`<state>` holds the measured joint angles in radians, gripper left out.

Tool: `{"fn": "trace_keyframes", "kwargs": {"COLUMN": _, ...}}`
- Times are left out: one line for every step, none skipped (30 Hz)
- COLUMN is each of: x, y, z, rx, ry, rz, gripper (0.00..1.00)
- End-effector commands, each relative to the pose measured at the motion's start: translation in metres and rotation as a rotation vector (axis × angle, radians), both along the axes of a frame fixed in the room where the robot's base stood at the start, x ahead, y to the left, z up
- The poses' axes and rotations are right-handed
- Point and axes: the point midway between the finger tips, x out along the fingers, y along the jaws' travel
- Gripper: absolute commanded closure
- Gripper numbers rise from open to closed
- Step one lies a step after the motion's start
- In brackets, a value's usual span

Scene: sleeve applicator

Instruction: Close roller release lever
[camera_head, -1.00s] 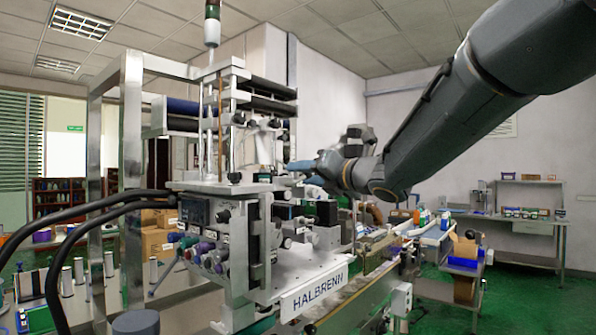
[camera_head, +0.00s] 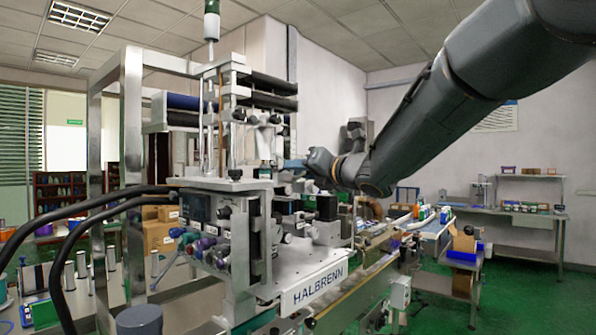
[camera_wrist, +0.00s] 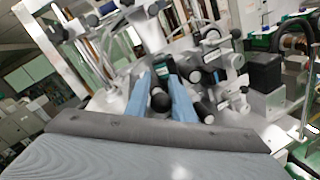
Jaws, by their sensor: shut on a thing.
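The roller release lever is hard to single out. In the wrist view a dark rounded knob (camera_wrist: 160,101) sits between the two blue fingers of my gripper (camera_wrist: 162,88), and they are shut on it. A teal-green part lies just beyond the fingertips. In the head view my gripper (camera_head: 294,164) reaches from the right to the upper front of the machine marked HALBRENN (camera_head: 318,286). The fingertips and the held part are too small there to make out, and the machine's parts partly hide the contact.
Black-handled knobs and a black block (camera_wrist: 264,72) stand right of my gripper in the wrist view. In the head view, dark rollers (camera_head: 272,92) hang above it. A conveyor (camera_head: 365,285) runs along the machine's right. Thick black hoses (camera_head: 90,215) cross at left.

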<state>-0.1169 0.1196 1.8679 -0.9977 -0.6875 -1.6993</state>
Motion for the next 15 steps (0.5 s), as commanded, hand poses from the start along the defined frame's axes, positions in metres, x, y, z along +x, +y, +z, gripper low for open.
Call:
{"fn": "trace_keyframes", "kwargs": {"x": 0.0, "y": 0.0, "z": -0.002, "rx": 0.001, "ry": 0.007, "rz": 0.0, "gripper": 1.0}}
{"fn": "trace_keyframes", "kwargs": {"x": 0.0, "y": 0.0, "z": -0.003, "rx": 0.006, "ry": 0.014, "rz": 0.0, "gripper": 1.0}}
{"fn": "trace_keyframes", "kwargs": {"x": 0.0, "y": -0.001, "z": -0.004, "rx": 0.015, "ry": 0.027, "rz": 0.0, "gripper": 1.0}}
{"fn": "trace_keyframes", "kwargs": {"x": 0.001, "y": -0.001, "z": -0.005, "rx": 0.026, "ry": 0.042, "rz": 0.0, "gripper": 1.0}}
{"fn": "trace_keyframes", "kwargs": {"x": 0.001, "y": -0.001, "z": -0.006, "rx": 0.039, "ry": 0.06, "rz": 0.0, "gripper": 1.0}}
{"fn": "trace_keyframes", "kwargs": {"x": 0.001, "y": -0.002, "z": -0.008, "rx": 0.061, "ry": 0.088, "rz": -0.001, "gripper": 1.0}}
{"fn": "trace_keyframes", "kwargs": {"x": 0.002, "y": -0.002, "z": -0.009, "rx": 0.079, "ry": 0.11, "rz": -0.001, "gripper": 1.0}}
{"fn": "trace_keyframes", "kwargs": {"x": 0.002, "y": -0.002, "z": -0.011, "rx": 0.097, "ry": 0.134, "rz": -0.001, "gripper": 1.0}}
{"fn": "trace_keyframes", "kwargs": {"x": 0.002, "y": -0.002, "z": -0.013, "rx": 0.121, "ry": 0.167, "rz": 0.0, "gripper": 1.0}}
{"fn": "trace_keyframes", "kwargs": {"x": 0.002, "y": -0.002, "z": -0.015, "rx": 0.14, "ry": 0.19, "rz": -0.001, "gripper": 1.0}}
{"fn": "trace_keyframes", "kwargs": {"x": 0.002, "y": -0.003, "z": -0.017, "rx": 0.158, "ry": 0.214, "rz": -0.001, "gripper": 1.0}}
{"fn": "trace_keyframes", "kwargs": {"x": 0.003, "y": -0.003, "z": -0.02, "rx": 0.179, "ry": 0.242, "rz": -0.001, "gripper": 1.0}}
{"fn": "trace_keyframes", "kwargs": {"x": 0.003, "y": -0.003, "z": -0.021, "rx": 0.194, "ry": 0.261, "rz": -0.001, "gripper": 1.0}}
{"fn": "trace_keyframes", "kwargs": {"x": 0.003, "y": -0.003, "z": -0.023, "rx": 0.208, "ry": 0.279, "rz": 0.0, "gripper": 1.0}}
{"fn": "trace_keyframes", "kwargs": {"x": 0.002, "y": -0.003, "z": -0.024, "rx": 0.222, "ry": 0.298, "rz": 0.0, "gripper": 1.0}}
